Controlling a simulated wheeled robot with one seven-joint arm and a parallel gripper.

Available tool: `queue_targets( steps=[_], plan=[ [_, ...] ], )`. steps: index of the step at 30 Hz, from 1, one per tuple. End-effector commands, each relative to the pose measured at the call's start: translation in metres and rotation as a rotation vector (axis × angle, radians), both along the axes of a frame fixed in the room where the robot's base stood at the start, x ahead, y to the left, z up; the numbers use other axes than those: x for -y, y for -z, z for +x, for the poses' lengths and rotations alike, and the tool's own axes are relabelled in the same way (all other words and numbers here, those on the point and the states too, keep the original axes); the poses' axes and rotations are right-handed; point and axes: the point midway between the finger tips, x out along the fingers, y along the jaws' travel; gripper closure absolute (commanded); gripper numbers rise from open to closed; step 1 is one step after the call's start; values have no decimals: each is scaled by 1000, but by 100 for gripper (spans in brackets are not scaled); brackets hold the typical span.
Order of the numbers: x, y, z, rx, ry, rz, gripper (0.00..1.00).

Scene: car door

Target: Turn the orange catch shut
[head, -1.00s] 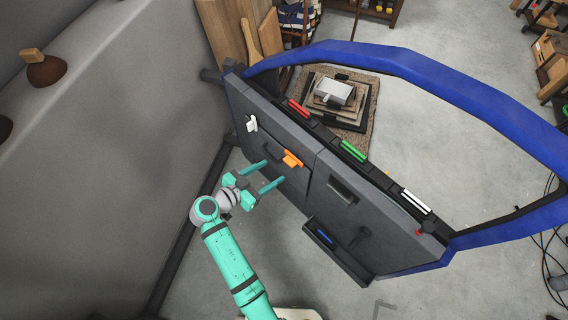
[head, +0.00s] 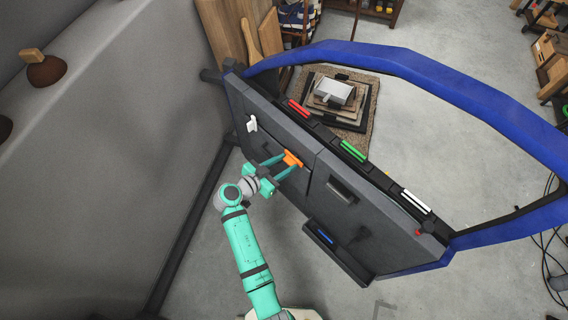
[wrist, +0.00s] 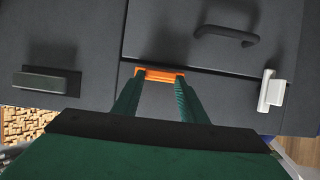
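The orange catch (head: 292,158) is on the inner face of the dark grey door panel (head: 320,215). In the wrist view the catch (wrist: 160,75) lies level as a short bar beside a panel seam. My gripper (head: 282,165) is at the catch, with its two teal fingers pointing at the panel. In the wrist view my gripper (wrist: 160,80) is open, with one fingertip near each end of the catch. I cannot tell whether the fingertips touch it.
A white catch (head: 252,124) is to the left on the panel; it is on the right in the wrist view (wrist: 271,92). A dark handle (head: 341,190) is to the right. A door pocket (head: 335,250) juts out below. The blue window frame (head: 440,80) arches above.

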Motion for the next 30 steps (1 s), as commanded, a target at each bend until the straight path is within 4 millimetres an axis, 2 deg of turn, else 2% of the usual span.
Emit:
queue_targets(
  steps=[1,2,3,14,30],
  plan=[
    [0,0,0,0,0,0,76],
    [0,0,0,0,0,0,83],
    [0,0,0,0,0,0,84],
    [-1,0,1,-37,0,-40,83],
    [-7,2,6,-336,0,-357,83]
  ],
)
